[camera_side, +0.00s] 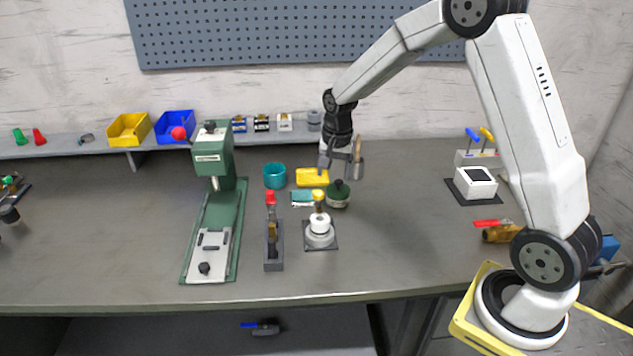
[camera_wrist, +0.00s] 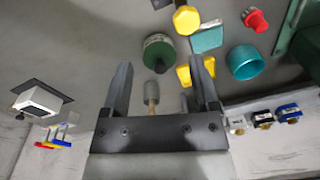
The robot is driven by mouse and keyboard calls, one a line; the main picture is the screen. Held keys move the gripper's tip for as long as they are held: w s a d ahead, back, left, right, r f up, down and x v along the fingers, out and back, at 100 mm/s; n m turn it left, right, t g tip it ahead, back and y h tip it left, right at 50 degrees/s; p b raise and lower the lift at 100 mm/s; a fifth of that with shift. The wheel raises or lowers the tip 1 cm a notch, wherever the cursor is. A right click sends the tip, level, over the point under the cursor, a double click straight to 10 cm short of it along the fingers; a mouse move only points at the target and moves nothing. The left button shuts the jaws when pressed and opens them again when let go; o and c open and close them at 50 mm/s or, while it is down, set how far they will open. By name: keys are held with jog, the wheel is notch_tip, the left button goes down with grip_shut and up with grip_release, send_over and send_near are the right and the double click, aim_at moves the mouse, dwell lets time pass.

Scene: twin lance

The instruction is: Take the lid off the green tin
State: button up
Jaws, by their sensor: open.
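The green tin (camera_side: 338,200) stands on the bench right of the yellow block. Its dark lid (camera_side: 338,186), with a small knob on top, sits on the tin. In the wrist view the round green tin (camera_wrist: 159,46) shows just beyond my fingertips, with the knob near its lower edge. My gripper (camera_side: 340,166) is above and behind the tin, apart from it. In the wrist view my gripper (camera_wrist: 164,66) is open, its two fingers spread wide with nothing gripped between them.
A teal cup (camera_side: 275,176) is farther left. Bench right of the tin is clear.

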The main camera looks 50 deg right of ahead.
aim_at(339, 181)
jog(key=w+d+f+m, duration=0.1)
jog(key=d+m, duration=0.1)
jog(key=d, duration=0.1)
jog(key=w+d+m, duration=0.2)
jog(key=d, duration=0.1)
jog(key=w+d+f+m, duration=0.1)
jog(key=d+m, duration=0.1)
jog(key=shift+w+d+f+g, duration=0.35)
jog(key=shift+w+d+g, duration=0.05)
jog(key=shift+s+f, duration=0.1)
jog(key=shift+f, duration=3.8)
grip_shut()
